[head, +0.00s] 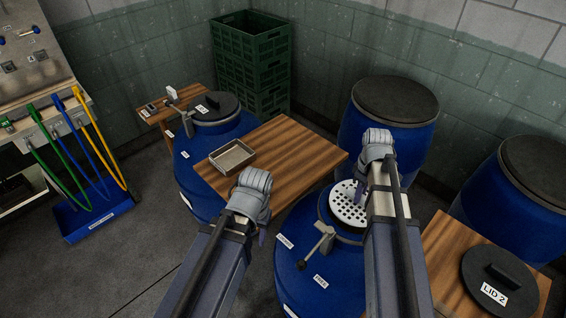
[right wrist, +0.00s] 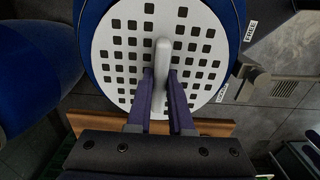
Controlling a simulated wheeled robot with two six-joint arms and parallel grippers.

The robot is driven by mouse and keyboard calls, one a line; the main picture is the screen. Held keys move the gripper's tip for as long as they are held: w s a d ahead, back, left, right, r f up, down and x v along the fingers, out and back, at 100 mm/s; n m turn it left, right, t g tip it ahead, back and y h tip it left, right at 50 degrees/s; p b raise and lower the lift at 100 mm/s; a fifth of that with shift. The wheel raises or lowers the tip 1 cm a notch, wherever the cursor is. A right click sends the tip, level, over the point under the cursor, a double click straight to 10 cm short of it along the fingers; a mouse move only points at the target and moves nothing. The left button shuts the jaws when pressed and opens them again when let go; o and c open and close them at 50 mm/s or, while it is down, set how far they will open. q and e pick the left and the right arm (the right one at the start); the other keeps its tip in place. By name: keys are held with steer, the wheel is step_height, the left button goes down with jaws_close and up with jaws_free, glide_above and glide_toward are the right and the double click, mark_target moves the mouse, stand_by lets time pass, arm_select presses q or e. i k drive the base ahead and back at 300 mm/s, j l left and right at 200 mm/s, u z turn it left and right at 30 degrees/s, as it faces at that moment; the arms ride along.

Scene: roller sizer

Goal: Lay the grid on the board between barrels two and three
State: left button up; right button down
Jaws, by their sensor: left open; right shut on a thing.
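The grid (head: 346,206) is a white round plate with many holes and an upright handle (right wrist: 162,55). My right gripper (right wrist: 161,78) is shut on that handle. The grid is over the mouth of the front blue barrel (head: 318,285); I cannot tell whether it rests there or hangs just above. A wooden board (head: 305,150) lies between this barrel and the blue barrel (head: 195,180) with a dark lid at left. My left gripper (head: 262,236) is open and empty in front of the board, its fingertips mostly hidden by the arm.
A shallow metal tray (head: 232,157) sits on the board's left part; the rest of the board is clear. LID 2 (head: 500,283) lies on another wooden board (head: 450,240) at right. Two closed blue barrels (head: 395,110) (head: 520,195) stand behind. Green crates (head: 252,60) are stacked by the wall.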

mark_target(295, 161)
steer(key=i+j+z, duration=0.1)
steer(key=j, duration=0.8)
steer(key=i+j+u, duration=0.1)
steer(key=i+j, duration=0.15)
steer(key=i, duration=0.2)
